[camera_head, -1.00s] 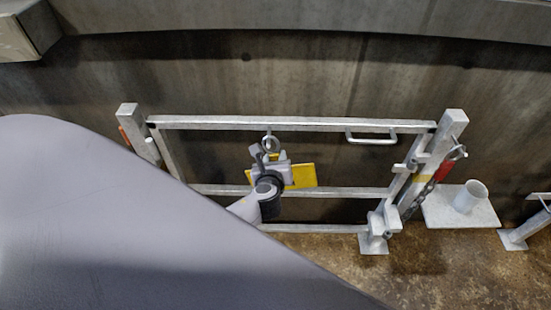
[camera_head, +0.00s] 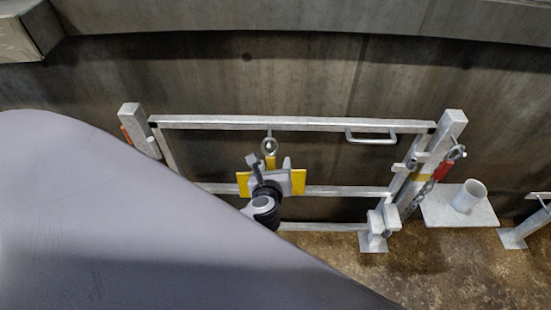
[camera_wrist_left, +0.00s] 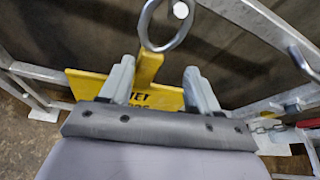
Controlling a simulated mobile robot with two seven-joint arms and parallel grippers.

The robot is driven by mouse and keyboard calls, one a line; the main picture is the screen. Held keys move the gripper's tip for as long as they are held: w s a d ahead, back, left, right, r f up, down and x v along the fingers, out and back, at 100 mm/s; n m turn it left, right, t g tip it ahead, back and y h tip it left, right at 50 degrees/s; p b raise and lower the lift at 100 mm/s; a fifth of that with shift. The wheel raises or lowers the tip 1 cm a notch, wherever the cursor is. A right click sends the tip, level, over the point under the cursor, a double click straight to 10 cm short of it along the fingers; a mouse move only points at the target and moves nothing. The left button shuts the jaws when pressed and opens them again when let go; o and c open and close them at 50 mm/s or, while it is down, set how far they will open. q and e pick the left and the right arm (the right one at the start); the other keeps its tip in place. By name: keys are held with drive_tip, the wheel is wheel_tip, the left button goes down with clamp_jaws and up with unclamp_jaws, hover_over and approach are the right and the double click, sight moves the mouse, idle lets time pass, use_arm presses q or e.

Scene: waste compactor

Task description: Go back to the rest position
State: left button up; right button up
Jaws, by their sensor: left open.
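My left gripper (camera_head: 270,163) is open in front of the metal gate (camera_head: 300,123). In the left wrist view, its two fingers (camera_wrist_left: 160,78) stand apart, with a yellow sign (camera_wrist_left: 88,84) behind and between them. The sign bears dark letters, partly hidden by the gripper. In the head view, yellow parts of the sign (camera_head: 299,181) show on both sides of the gripper. I cannot tell whether the fingers touch the sign. My right gripper is not in view.
A gate post (camera_head: 440,150) with a chain and red part (camera_head: 443,170) stands at the right. Beside it is a plate with a short pipe (camera_head: 469,196). A dark wall (camera_head: 300,80) rises behind. Brown floor (camera_head: 430,265) is open at the lower right.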

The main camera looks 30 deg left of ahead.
use_arm(q)
drive_tip(key=shift+v, duration=1.35)
drive_tip(key=s+d+f+n+h, duration=0.1)
drive_tip(key=s+d+n+h, duration=0.2)
drive_tip(key=s+n, duration=0.4)
drive_tip(key=s+d+f+n+g+h+p, duration=0.1)
drive_tip(key=s+n+h, duration=0.4)
drive_tip(key=n, duration=1.4)
drive_tip(key=s+d+f, duration=0.1)
drive_tip(key=s+d, duration=0.1)
drive_tip(key=s, duration=0.1)
drive_tip(key=shift+s+d+g+p, duration=0.25)
drive_tip(key=shift+s+g+p, duration=0.05)
drive_tip(key=shift+f, duration=0.1)
